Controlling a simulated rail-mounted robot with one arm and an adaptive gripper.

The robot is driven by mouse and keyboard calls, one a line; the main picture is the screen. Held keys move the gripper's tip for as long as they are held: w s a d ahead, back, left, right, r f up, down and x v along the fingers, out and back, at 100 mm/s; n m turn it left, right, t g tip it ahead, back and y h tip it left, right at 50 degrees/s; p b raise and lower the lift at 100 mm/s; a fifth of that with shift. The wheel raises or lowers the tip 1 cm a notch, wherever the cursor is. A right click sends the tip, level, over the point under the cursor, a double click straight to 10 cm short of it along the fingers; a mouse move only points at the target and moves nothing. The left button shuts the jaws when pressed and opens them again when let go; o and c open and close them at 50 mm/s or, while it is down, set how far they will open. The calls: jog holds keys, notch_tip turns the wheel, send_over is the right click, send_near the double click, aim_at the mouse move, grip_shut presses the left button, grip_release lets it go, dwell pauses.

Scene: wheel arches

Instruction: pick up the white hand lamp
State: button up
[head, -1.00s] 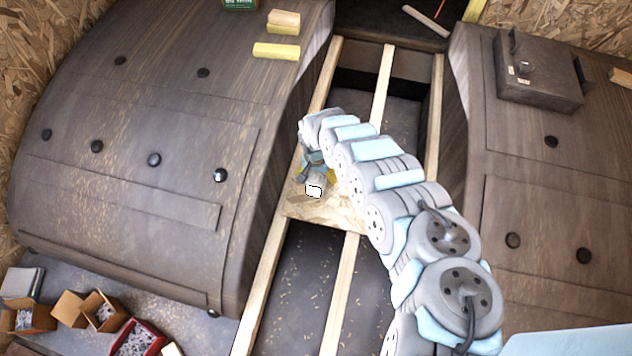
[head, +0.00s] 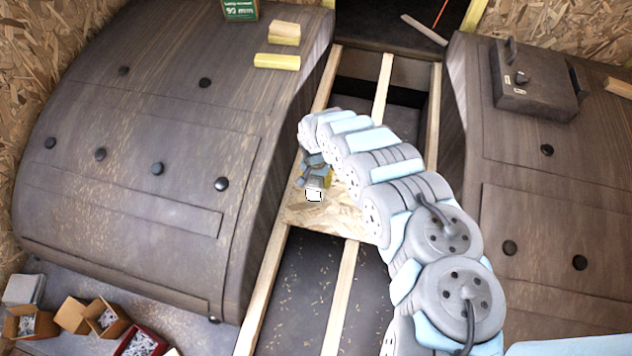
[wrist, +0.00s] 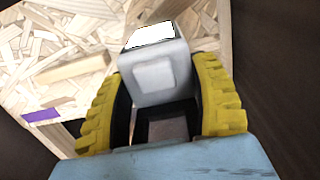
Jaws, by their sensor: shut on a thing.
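The white hand lamp (wrist: 158,75) sits between the two yellow ribbed fingers of my gripper (wrist: 160,105) in the wrist view. It has a grey-white boxy body with a bright white face at its far end. My gripper is shut on it. In the head view the lamp (head: 314,194) shows as a small bright-faced block at the end of my arm, over the chipboard piece (head: 325,220). I cannot tell whether the lamp touches the board.
Dark wheel arches rise at left (head: 130,130) and right (head: 540,220). Wooden battens (head: 265,290) run between them beside open gaps. A wood offcut (wrist: 72,72) lies on the board. Yellow blocks (head: 277,61) and a green box (head: 240,10) stand on the left arch. Small boxes (head: 72,314) sit lower left.

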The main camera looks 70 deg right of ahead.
jog(key=s+a+r+p, duration=0.7)
jog(key=a+r+p, duration=0.3)
jog(key=a+p, duration=0.1)
jog(key=shift+s+a+p, duration=0.25)
jog(key=shift+s+p, duration=0.1)
jog(key=shift+p, duration=0.4)
dwell(0.3)
